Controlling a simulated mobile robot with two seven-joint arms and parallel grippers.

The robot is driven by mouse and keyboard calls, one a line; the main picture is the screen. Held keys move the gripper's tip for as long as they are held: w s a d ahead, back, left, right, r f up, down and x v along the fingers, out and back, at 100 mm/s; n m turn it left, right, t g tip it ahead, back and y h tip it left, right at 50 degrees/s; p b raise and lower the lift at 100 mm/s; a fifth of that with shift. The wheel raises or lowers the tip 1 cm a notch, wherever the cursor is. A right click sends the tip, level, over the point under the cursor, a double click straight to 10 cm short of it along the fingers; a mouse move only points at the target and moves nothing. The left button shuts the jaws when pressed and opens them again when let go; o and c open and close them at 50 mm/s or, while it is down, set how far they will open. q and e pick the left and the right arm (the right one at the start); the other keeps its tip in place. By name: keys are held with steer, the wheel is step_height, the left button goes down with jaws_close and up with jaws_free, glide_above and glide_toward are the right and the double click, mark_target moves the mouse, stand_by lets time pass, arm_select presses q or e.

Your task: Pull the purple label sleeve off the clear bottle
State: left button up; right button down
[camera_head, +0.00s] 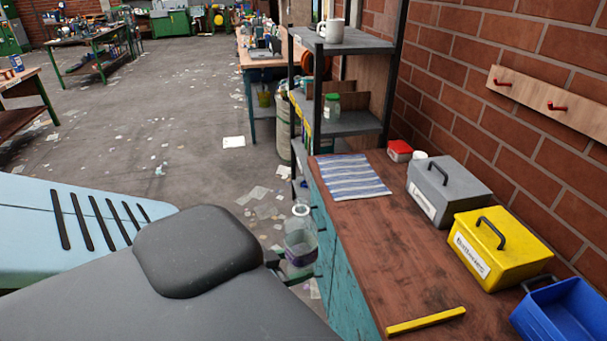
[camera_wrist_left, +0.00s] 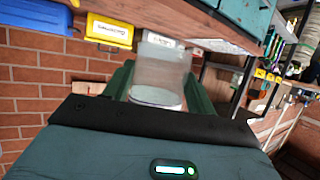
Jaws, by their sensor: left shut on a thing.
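The clear bottle (camera_head: 300,232) is upright beside the left edge of the wooden bench, over the floor. My left gripper (camera_head: 293,262) is shut on the bottle's lower part. A purplish band that looks like the label sleeve (camera_head: 299,257) shows low on it, partly hidden by the gripper. My right gripper is not in view.
The bench (camera_head: 385,230) holds a striped cloth (camera_head: 350,177), a grey box (camera_head: 447,190), a yellow box (camera_head: 497,250), a blue bin (camera_head: 562,312) and a yellow bar (camera_head: 426,320). Its middle is clear. A shelf rack (camera_head: 352,124) stands behind. Litter lies on the floor.

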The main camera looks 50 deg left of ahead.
arm_select(q)
steer(key=shift+a+v, duration=0.1)
steer(key=shift+v, duration=0.95)
steer(key=shift+a+v, duration=0.15)
steer(key=shift+v, duration=0.9)
steer(key=shift+w+r, duration=0.1)
steer(key=shift+r, duration=0.05)
